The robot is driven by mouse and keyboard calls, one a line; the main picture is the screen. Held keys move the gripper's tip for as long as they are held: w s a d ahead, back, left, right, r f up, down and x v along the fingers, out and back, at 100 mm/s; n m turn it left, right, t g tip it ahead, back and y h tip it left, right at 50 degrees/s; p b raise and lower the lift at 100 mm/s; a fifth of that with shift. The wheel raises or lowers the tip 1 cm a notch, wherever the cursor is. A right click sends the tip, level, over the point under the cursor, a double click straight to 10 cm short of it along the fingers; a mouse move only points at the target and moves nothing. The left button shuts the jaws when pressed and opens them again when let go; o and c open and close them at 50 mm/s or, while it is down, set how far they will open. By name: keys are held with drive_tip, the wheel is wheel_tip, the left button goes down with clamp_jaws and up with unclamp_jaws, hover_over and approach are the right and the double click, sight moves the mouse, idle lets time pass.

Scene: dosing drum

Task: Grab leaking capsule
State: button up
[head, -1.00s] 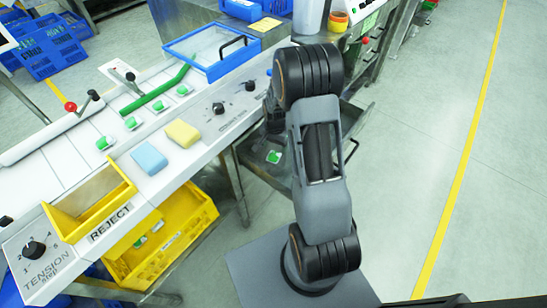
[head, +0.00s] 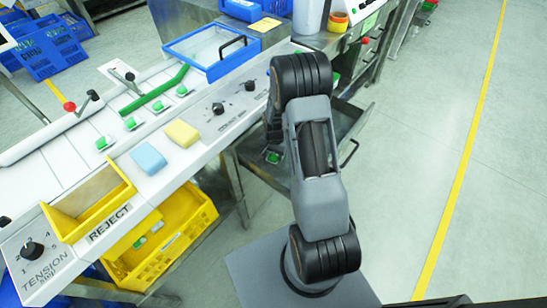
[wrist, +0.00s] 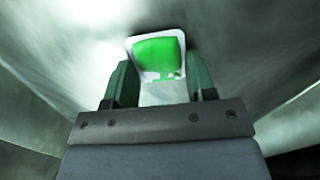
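A capsule with a white rim and a bright green face (wrist: 158,55) lies on a grey metal surface in the wrist view. Its lower right corner looks uneven; I cannot tell whether that is a leak. My gripper (wrist: 160,75) is open, one dark green finger on either side of the capsule's near edge. I cannot tell whether the fingers touch it. In the head view a green-and-white capsule (head: 272,157) shows low in the metal drawer beside my arm, which largely hides my gripper.
Several green capsules (head: 130,123) sit on the white conveyor panel. A blue-framed clear lid (head: 211,50), a blue block (head: 149,158) and a yellow block (head: 182,133) are nearby. The yellow REJECT chute (head: 90,205) stands above a yellow crate (head: 165,240). The floor at right is clear.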

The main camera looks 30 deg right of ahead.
drive_tip(key=c, duration=0.5)
drive_tip(key=shift+r, duration=0.1)
